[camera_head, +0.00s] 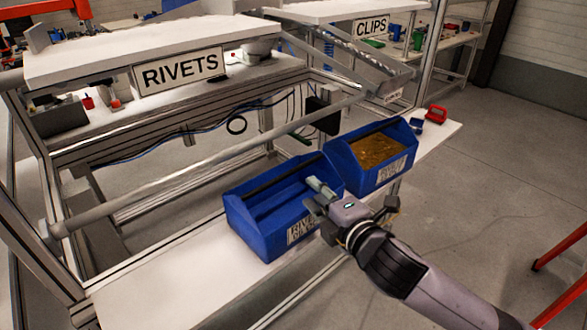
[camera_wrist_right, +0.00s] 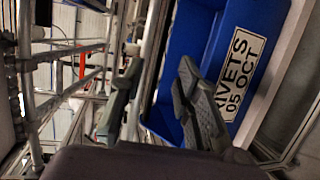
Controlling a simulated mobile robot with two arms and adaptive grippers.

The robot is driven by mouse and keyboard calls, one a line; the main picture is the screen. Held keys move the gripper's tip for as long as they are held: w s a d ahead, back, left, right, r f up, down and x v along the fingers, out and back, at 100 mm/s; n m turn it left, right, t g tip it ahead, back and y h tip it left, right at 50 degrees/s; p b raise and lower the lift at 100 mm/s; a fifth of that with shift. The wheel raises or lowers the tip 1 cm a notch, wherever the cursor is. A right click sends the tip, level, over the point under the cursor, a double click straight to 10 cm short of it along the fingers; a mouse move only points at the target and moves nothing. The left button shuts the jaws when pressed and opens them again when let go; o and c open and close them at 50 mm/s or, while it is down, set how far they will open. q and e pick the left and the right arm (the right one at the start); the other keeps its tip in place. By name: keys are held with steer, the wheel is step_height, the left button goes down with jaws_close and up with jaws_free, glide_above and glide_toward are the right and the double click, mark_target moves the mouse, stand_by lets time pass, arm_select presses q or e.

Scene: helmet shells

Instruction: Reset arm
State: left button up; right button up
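My right arm comes in from the lower right in the head view, with the right gripper (camera_head: 318,195) over the front right edge of a blue bin (camera_head: 243,222). The bin looks empty inside, and the gripper partly hides its front label. The blue bin (camera_wrist_right: 188,50), with a label reading RIVETS 05 OCT, lies beyond the fingers. I cannot tell whether the gripper touches the bin. My left gripper is in neither view.
A second blue bin (camera_head: 349,171) full of small brass-coloured parts stands right of the first on the white shelf (camera_head: 150,297). A small red bin (camera_head: 436,114) is farther along. A RIVETS sign (camera_head: 180,72) hangs from the workbench above. Open floor (camera_head: 475,195) lies to the right.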

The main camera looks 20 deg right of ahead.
steer(key=s+a+f+m+g+h, duration=0.1)
steer(key=s+a+f+m+g, duration=0.2)
steer(key=s+f+m+g, duration=1.4)
steer(key=s+f+t, duration=0.1)
steer(key=s+f, duration=0.2)
steer(key=f, duration=0.9)
steer(key=s+f+t, duration=0.1)
steer(key=s+f, duration=0.2)
steer(key=f, duration=0.8)
steer(key=s+f+t, duration=0.1)
steer(key=s+f, duration=0.2)
steer(key=f, duration=0.9)
steer(key=s+d+f, duration=0.3)
steer(key=s+f, duration=1.2)
steer(key=s, duration=0.1)
steer(key=shift+d+f+g, duration=0.15)
steer(key=shift+d+g, duration=0.05)
steer(key=shift+g, duration=0.2)
